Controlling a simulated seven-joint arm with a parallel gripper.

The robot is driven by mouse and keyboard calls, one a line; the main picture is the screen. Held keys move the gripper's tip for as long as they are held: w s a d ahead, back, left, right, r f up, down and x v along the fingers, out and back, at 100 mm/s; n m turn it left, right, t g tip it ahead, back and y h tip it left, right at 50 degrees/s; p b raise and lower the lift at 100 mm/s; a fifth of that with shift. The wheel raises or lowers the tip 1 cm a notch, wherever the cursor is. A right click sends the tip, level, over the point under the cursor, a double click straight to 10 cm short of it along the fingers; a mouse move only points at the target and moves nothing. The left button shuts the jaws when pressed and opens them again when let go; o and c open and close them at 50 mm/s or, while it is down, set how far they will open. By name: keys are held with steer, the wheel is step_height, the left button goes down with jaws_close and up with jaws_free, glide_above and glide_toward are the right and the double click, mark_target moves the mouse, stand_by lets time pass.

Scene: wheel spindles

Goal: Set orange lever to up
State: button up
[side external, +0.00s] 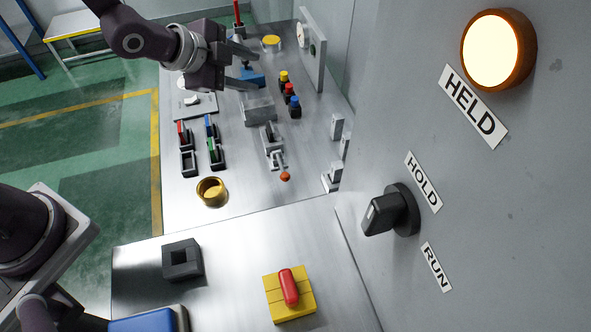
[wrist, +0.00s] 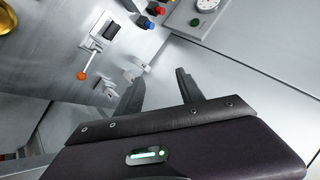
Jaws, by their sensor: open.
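The orange lever shows as a thin metal arm with an orange ball end (side external: 285,176), mounted on a grey bracket on the metal bench; the arm leans toward the near side. In the wrist view its orange ball (wrist: 82,75) is at the left, clear of the fingers. My gripper (side external: 250,67) is at the top of the side view, above the far part of the bench, open and empty. In the wrist view my gripper's two dark fingers (wrist: 160,92) are spread apart, with nothing between them.
Red, yellow and blue buttons (side external: 289,92) stand near the lever. Toggle switches (side external: 212,135) and a brass cup (side external: 212,191) lie left of it. Metal brackets (side external: 333,177) stand to its right. A grey cabinet (side external: 470,200) with a black knob (side external: 392,210) fills the right side.

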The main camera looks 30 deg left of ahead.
steer(key=s+d+f+m+h, duration=0.1)
steer(key=d+f+m+h, duration=0.5)
steer(key=f, duration=0.6)
glide_above(281, 179)
steer(key=w, duration=0.2)
steer(key=f, duration=0.4)
steer(key=shift+s+a+m, duration=0.25)
steer(key=shift+a+m, duration=0.05)
steer(key=shift+m, duration=0.1)
steer(key=shift+m+h, duration=0.3)
steer(key=shift+h, duration=0.2)
steer(key=s+f, duration=0.5)
steer(key=shift+d, duration=0.3)
steer(key=f+n+t, duration=0.1)
steer(key=w+a+f+n+t, duration=0.1)
steer(key=shift+a+n+t, duration=0.3)
steer(key=shift+n, duration=0.1)
steer(key=shift+w+t+y, duration=0.3)
steer(key=shift+n, duration=0.3)
steer(key=x, duration=0.6)
steer(key=shift+w+d+f, duration=0.1)
steer(key=shift+w+d, duration=0.1)
steer(key=shift+w, duration=0.1)
jaws_close()
